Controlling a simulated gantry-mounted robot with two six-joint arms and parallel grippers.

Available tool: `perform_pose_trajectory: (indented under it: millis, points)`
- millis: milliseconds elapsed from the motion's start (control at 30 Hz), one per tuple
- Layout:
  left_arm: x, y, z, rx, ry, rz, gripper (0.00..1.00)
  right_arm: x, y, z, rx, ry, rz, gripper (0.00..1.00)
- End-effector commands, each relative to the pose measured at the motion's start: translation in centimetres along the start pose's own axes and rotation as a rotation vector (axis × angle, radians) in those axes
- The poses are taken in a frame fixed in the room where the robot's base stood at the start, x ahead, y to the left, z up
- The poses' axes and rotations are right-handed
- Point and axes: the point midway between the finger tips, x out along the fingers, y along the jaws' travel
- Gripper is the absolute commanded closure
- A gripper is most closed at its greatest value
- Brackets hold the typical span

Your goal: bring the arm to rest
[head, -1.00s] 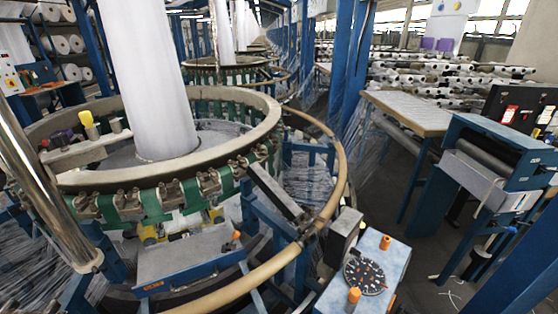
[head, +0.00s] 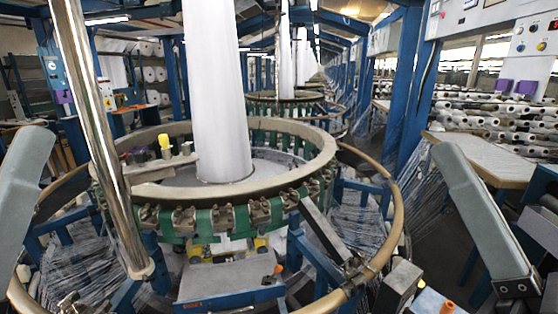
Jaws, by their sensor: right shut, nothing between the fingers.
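My right arm comes down at the right side of the head view as a grey-green link. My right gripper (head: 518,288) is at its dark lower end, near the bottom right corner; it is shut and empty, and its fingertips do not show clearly. It is apart from the loom ring as seen here. My left arm shows only as a grey-green link at the left edge; its gripper is out of view. The circular loom (head: 215,190) stands in the middle, with a white fabric tube (head: 215,90) rising from its centre.
A shiny metal post (head: 100,130) stands in front of the loom at left. A tan outer hoop (head: 398,225) curves around the loom's right side. A wooden-topped table (head: 485,158) and racks of bobbins (head: 490,115) are at right. Blue posts stand behind.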

Motion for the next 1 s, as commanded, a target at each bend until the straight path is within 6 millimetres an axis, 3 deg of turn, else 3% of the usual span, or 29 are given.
perform_pose_trajectory:
  millis: [33,67,133,200,367,600,800,1000]
  points:
    - [0.0,0.0,0.0,0.000,0.000,0.000,0.50,-0.9,-0.3,-3.5,-0.174,0.100,0.031,1.00]
    - [0.0,0.0,0.0,0.000,0.000,0.000,0.50,-1.8,0.1,-4.9,-0.310,0.146,0.074,1.00]
    - [0.0,0.0,0.0,0.000,0.000,0.000,0.50,-2.0,0.9,-5.5,-0.554,0.154,0.135,1.00]
    - [3.9,0.0,-3.5,0.000,-0.002,0.000,0.50,1.6,-0.7,-9.2,-0.540,0.152,0.130,1.00]
    - [8.8,0.0,-8.2,0.000,0.001,0.000,0.50,6.0,-2.5,-13.8,-0.536,0.149,0.130,1.00]
    - [17.3,-0.1,-15.9,0.000,0.000,0.000,0.50,13.4,-5.7,-21.8,-0.534,0.146,0.130,1.00]
    - [21.7,-0.1,-20.0,0.000,0.000,0.000,0.50,17.4,-7.4,-26.0,-0.534,0.145,0.130,1.00]
    - [22.3,-0.1,-20.5,0.000,-0.001,0.000,0.50,17.9,-7.6,-26.5,-0.533,0.145,0.130,1.00]
